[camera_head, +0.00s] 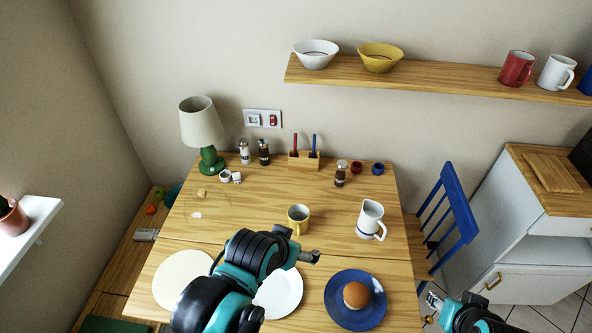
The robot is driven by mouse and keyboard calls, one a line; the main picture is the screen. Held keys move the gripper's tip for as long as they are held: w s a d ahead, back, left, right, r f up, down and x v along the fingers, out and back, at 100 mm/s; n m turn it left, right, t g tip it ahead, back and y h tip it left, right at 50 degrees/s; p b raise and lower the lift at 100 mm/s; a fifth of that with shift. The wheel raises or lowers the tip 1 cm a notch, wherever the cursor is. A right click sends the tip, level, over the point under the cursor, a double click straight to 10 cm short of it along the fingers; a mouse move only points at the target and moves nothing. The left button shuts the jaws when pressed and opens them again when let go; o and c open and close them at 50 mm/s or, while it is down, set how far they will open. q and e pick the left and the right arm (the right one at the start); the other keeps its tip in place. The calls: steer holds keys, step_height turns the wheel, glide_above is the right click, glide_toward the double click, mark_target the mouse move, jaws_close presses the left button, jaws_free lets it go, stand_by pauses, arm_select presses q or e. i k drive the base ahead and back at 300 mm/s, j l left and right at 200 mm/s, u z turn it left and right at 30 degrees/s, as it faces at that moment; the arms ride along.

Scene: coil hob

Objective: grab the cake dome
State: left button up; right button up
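A round cake or bun (356,294) with a brown top sits on a blue plate (340,316) at the front right of the wooden table (255,225). My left gripper (314,257) is above the table, behind and left of the blue plate, with nothing visible in it. Its fingers are too small to show whether they are open. My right gripper (432,304) is low at the right, beyond the table's right edge. Its finger state is unclear.
A yellow mug (298,217) and white pitcher (370,220) stand behind my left gripper. My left arm partly covers a white plate (284,296) and a cream plate (180,280). A lamp (203,130) stands back left. A blue chair (450,215) is at the right.

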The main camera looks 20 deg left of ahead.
mark_target(208, 210)
steer(key=k+u, duration=0.15)
steer(key=u, duration=1.45)
steer(key=i+j+z, duration=0.3)
steer(key=j+z, duration=0.15)
steer(key=z, duration=1.15)
steer(key=i+j, duration=0.05)
